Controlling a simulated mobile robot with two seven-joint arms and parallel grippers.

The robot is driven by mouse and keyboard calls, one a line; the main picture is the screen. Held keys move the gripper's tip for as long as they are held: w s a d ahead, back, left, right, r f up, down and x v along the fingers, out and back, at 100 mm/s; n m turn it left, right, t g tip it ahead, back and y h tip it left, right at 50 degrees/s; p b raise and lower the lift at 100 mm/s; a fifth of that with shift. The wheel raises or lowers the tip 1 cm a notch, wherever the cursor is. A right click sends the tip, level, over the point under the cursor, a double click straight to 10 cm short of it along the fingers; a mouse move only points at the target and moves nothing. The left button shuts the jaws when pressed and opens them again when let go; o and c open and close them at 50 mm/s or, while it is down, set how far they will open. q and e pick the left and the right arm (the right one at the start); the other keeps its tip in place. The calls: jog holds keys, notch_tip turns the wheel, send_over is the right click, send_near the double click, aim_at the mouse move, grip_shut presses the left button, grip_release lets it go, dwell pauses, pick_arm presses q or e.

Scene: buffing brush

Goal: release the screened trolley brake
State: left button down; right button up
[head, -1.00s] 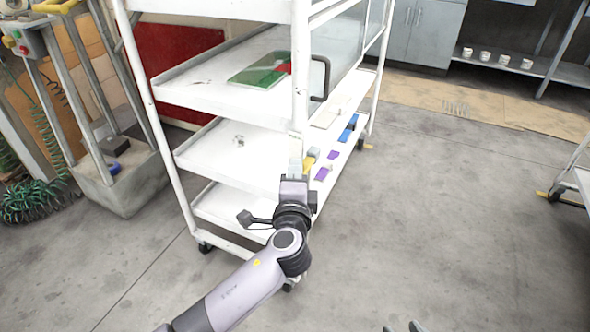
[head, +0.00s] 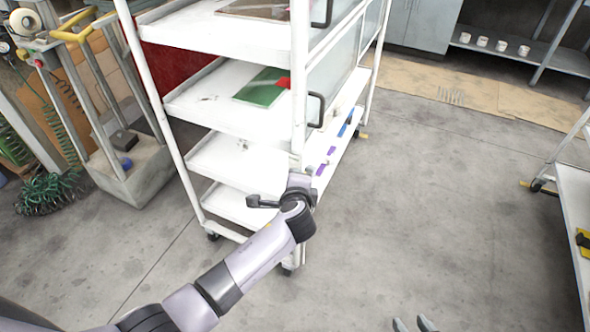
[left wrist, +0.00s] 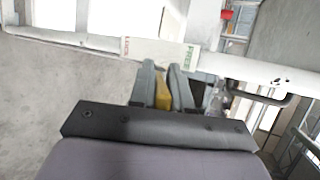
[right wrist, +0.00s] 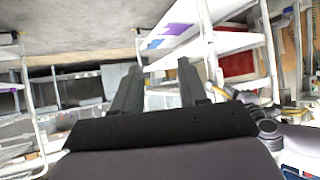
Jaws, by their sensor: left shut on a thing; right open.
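The trolley (head: 225,110) is a tall white shelf cart with screen panels along its right side. My left gripper is at its near corner post in the head view, with its fingertips hidden behind my wrist. In the left wrist view my left gripper (left wrist: 163,85) is shut on a yellow lever (left wrist: 163,93). A pale label plate (left wrist: 155,52) on the white post beyond reads LOCK in red at left and FREE in green at right. The lever appears about midway between the words. My right gripper (head: 414,325) is open and empty over the floor; it also shows in the right wrist view (right wrist: 160,85).
Black handles (head: 316,110) stick out from the screens. A green board (head: 262,88) lies on a trolley shelf. A frame stand (head: 135,180) with coiled green hose (head: 48,195) stands at left. A white table (head: 575,210) is at right. The floor between is clear.

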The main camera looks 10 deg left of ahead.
pick_arm(q)
jog(key=shift+w+d+r+g+p, duration=0.15)
jog(key=shift+r+g+p, duration=0.45)
jog(key=shift+p, duration=0.4)
jog(key=shift+w+f+p, duration=0.1)
jog(key=shift+p, duration=0.3)
jog(key=c, duration=1.2)
grip_release()
jog(key=shift+o, duration=0.2)
